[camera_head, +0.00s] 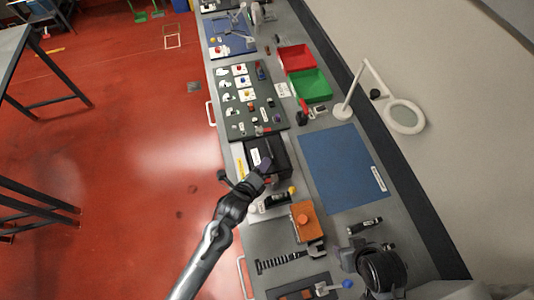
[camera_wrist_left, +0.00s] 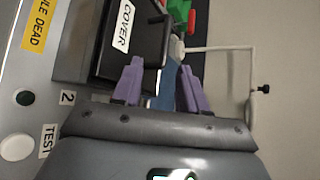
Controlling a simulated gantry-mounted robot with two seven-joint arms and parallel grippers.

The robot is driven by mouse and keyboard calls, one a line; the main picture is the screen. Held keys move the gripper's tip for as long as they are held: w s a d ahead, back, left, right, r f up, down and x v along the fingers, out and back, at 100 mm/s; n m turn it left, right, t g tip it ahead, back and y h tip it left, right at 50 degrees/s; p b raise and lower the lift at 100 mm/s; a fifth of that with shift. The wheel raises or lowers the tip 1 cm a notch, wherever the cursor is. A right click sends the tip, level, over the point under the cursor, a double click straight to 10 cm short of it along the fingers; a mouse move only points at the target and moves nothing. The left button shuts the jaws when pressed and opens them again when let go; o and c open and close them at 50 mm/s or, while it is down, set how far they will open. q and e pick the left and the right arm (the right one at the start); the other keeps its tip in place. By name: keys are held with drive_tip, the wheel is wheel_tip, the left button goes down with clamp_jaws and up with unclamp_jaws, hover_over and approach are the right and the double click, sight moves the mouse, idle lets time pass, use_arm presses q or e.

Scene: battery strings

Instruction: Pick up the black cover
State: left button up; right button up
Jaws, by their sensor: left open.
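The black cover (camera_head: 281,154) is a dark box-shaped piece on the grey bench, with a white label. In the left wrist view the black cover (camera_wrist_left: 146,38) shows the word COVER on its label. My left gripper (camera_head: 264,164) is at the cover, over its near part. In the left wrist view the two purple fingers of my left gripper (camera_wrist_left: 160,72) are apart, one in front of the cover and one past its right edge. I cannot tell whether they touch it.
A dark board with small parts (camera_head: 236,98) lies beyond the cover, with red (camera_head: 296,58) and green (camera_head: 309,86) bins. An orange box (camera_head: 305,222) and a magnifier lamp (camera_head: 404,117) stand nearby.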

sight(271, 155)
use_arm(q)
drive_tip(key=shift+d+r+p+x, duration=0.1)
drive_tip(key=shift+p+x, duration=0.1)
drive_tip(key=shift+x, duration=0.5)
drive_tip(key=shift+d+r+p+x, duration=0.15)
drive_tip(key=shift+p+x, duration=0.1)
drive_tip(key=shift+x, duration=0.4)
drive_tip(key=shift+d+r+p+x, duration=0.1)
drive_tip(key=shift+p+x, duration=0.1)
drive_tip(key=shift+x, duration=1.3)
drive_tip(key=shift+f, duration=0.1)
drive_tip(key=shift+s, duration=0.1)
clamp_jaws()
